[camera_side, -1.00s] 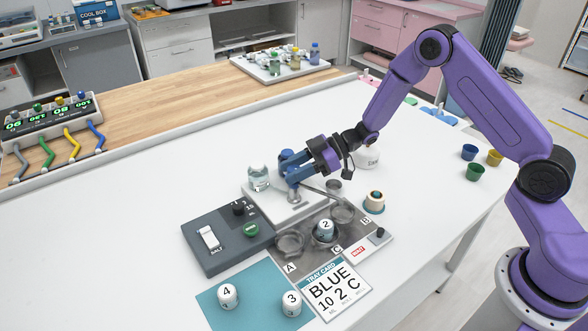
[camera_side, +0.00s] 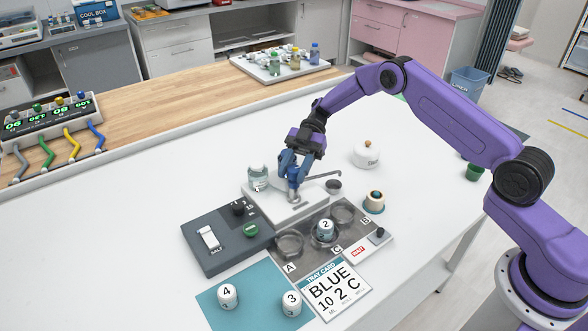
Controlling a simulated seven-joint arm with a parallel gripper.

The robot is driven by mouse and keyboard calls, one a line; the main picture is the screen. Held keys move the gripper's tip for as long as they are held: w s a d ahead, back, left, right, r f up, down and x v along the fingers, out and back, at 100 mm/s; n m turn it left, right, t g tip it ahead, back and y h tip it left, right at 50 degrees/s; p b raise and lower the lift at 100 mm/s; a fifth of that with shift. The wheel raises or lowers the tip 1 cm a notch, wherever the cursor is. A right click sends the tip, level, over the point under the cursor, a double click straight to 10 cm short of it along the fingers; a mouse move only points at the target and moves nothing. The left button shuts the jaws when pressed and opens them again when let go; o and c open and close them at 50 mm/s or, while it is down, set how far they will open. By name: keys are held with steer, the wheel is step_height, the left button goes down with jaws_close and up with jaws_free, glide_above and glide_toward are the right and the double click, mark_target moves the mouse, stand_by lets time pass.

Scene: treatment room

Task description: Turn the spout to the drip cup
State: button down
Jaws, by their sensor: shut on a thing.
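The spout (camera_side: 322,176) is a thin grey bar that reaches right from a blue head (camera_side: 294,174) on a white base block (camera_side: 262,209). My gripper (camera_side: 294,170) is above the block with its blue fingers down, shut on the spout's head. The fingers partly hide the head. A small dark grey cup (camera_side: 334,187), which looks like the drip cup, sits at the block's right end. The spout's tip shows just above and behind this cup in the picture; I cannot tell if it is exactly over it.
A clear beaker (camera_side: 258,178) stands close left of my gripper. In front lie a grey tray (camera_side: 303,263) with round wells, one holding a vial marked 2 (camera_side: 325,230), and a dark switch box (camera_side: 228,240). A white lidded pot (camera_side: 367,155) stands behind right.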

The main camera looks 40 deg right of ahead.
steer(key=shift+n+g+h, duration=0.4)
steer(key=shift+n+g, duration=0.4)
steer(key=shift+g, duration=0.1)
steer(key=shift+r, duration=0.1)
steer(key=c, duration=0.7)
jaws_free()
steer(key=shift+v, duration=2.3)
step_height(320, 180, up, 7)
steer(key=shift+w+r, duration=0.1)
steer(key=shift+w, duration=0.05)
